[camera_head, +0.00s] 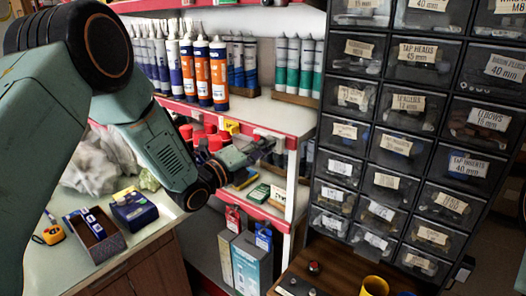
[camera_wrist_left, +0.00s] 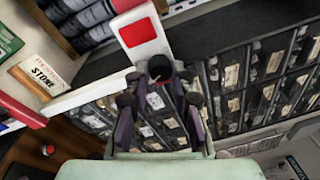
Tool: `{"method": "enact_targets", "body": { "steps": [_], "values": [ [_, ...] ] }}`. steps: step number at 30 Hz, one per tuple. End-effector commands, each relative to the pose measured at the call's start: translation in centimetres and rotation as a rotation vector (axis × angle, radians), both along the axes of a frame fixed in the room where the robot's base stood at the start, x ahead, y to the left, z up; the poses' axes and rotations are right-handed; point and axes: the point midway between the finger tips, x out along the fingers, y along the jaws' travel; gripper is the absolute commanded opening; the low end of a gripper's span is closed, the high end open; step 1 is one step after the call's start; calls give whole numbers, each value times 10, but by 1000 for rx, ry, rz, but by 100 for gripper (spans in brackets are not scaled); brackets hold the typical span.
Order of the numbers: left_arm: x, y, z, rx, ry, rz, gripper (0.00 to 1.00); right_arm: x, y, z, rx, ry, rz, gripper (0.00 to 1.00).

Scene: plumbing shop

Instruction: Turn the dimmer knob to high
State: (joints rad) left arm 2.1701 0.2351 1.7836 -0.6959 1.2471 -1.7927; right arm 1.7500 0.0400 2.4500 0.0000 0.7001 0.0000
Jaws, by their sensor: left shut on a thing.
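My left gripper (camera_head: 264,148) reaches in from the left to the white end post of the shelf. In the left wrist view its two fingers (camera_wrist_left: 160,100) stand on either side of a dark round knob (camera_wrist_left: 159,68) and are shut on it. The knob looks like the dimmer knob and sits against the white post (camera_wrist_left: 140,65), below a red square. In the head view the knob is hidden by the gripper. Its marking and turned position cannot be read. My right gripper is in neither view.
A black drawer cabinet (camera_head: 395,130) stands close on the right. Sealant tubes (camera_head: 218,72) line the shelf behind. A brown bench top (camera_head: 340,268) with a small red-topped black button (camera_head: 314,267) and a yellow cup (camera_head: 374,286) lies below.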

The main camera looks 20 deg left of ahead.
Motion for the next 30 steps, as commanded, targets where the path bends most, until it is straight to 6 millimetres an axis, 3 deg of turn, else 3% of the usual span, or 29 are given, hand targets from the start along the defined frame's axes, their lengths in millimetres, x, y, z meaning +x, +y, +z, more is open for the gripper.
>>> {"method": "enact_targets", "body": {
  "steps": [15,30],
  "values": [
    [1,1,1,342,-127,2,0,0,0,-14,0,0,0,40],
    [1,1,3,426,-159,2,0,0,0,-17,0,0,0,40]
  ]
}}
